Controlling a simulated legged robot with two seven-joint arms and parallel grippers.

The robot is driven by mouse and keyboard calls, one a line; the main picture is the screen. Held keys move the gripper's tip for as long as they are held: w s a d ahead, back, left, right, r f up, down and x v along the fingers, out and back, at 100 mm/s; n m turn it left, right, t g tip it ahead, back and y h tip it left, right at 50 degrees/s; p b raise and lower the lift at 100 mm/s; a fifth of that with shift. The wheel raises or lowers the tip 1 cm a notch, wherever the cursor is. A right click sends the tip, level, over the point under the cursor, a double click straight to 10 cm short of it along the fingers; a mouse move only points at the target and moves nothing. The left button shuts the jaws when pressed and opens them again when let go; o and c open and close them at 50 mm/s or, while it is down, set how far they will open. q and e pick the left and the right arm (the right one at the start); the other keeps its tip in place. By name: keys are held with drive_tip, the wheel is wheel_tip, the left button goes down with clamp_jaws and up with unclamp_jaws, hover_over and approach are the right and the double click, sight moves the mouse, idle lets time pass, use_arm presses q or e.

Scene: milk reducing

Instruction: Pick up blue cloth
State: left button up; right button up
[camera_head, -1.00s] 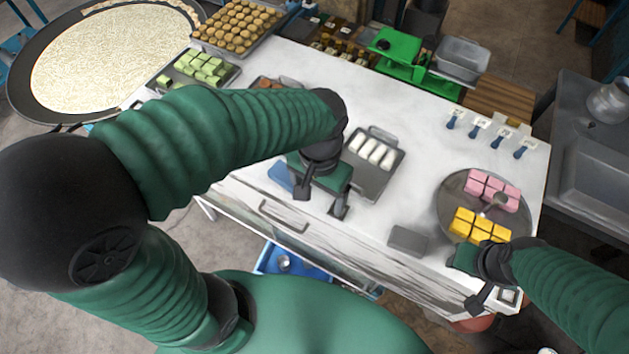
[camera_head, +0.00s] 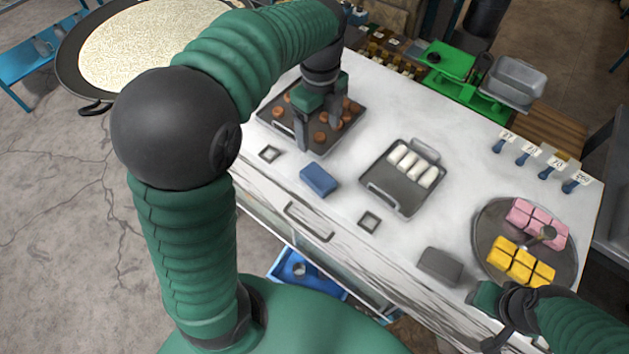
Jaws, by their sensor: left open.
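The blue cloth (camera_head: 319,179) is a small folded block lying flat near the front edge of the white table, fully in view. My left gripper (camera_head: 318,138) is open, with its fingers pointing down over the tray of brown round pieces. It is just behind the cloth and apart from it, with nothing seen between its fingers. My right gripper (camera_head: 508,338) is at the bottom right by the table's front edge, partly cut off, so its opening cannot be told.
The brown-piece tray (camera_head: 266,110) and a tray with white rolls (camera_head: 374,178) flank the cloth. Small square frames (camera_head: 369,222) lie nearby. A grey block (camera_head: 440,266) and a round plate (camera_head: 487,217) with pink and yellow cubes are right. Table between is clear.

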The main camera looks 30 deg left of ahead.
use_arm(q)
drive_tip(key=p, duration=0.3)
hover_over(317, 176)
drive_tip(key=f, duration=1.1)
drive_tip(key=shift+w, duration=0.25)
drive_tip(key=shift+f, duration=0.4)
drive_tip(key=shift+s+f+p, duration=0.2)
drive_tip(key=shift+f+p, duration=0.4)
drive_tip(key=shift+f, duration=0.05)
drive_tip(key=shift+s+f+p, duration=0.15)
drive_tip(key=shift+f+p, duration=0.4)
drive_tip(key=shift+f, duration=0.05)
wheel_tip(317, 176, down, 2)
drive_tip(key=shift+f, duration=0.2)
drive_tip(key=shift+w+f, duration=0.1)
drive_tip(key=shift+d, duration=0.1)
drive_tip(key=c, duration=1.6)
